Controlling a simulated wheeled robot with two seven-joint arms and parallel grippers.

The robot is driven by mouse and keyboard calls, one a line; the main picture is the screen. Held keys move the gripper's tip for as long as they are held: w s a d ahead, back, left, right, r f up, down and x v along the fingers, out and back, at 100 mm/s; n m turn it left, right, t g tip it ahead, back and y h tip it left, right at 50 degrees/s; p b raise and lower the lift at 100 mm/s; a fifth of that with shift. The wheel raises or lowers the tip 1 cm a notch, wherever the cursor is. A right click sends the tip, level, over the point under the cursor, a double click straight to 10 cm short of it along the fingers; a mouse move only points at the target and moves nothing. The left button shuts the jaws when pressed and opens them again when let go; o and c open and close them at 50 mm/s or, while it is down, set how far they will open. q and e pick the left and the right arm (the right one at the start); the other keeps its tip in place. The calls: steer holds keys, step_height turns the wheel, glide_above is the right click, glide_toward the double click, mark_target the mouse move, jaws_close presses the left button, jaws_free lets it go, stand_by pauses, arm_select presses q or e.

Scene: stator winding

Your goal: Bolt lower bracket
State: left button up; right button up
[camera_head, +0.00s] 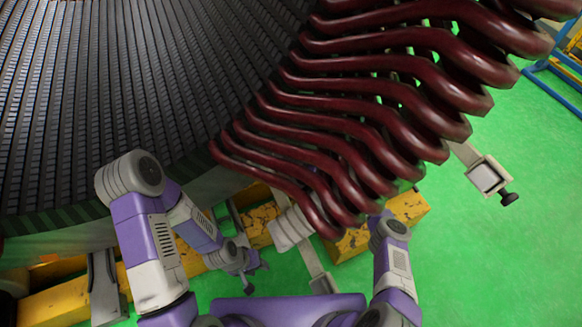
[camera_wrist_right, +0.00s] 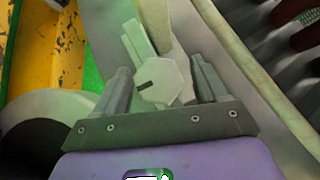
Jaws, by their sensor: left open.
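In the head view, a pale grey bracket (camera_head: 291,229) sits below the dark red coils, with an arm reaching down past the yellow beam. My left gripper (camera_head: 252,274) is open and empty, low in the middle, left of this bracket. My right gripper is hidden in the head view; only its purple and white arm shows beneath the coils. In the right wrist view, my right gripper (camera_wrist_right: 162,75) has its fingers on either side of a pale hexagonal piece (camera_wrist_right: 165,82) with a dark slot. Whether the fingers press on it is unclear.
The large slotted stator (camera_head: 130,80) fills the upper left. Dark red coils (camera_head: 350,90) overhang my right arm. Yellow beams (camera_head: 405,208) run below. Another grey bracket (camera_head: 485,177) with a black knob stands at right. Green floor (camera_head: 500,265) is clear at lower right.

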steer(key=c, duration=0.9)
steer(key=shift+m+y, duration=0.5)
steer(key=o, duration=1)
steer(key=shift+c, duration=0.2)
steer(key=p+v, duration=0.2)
steer(key=v, duration=0.5)
steer(key=shift+s+d, duration=0.15)
steer(key=shift+d, duration=0.1)
steer(key=shift+f, duration=0.1)
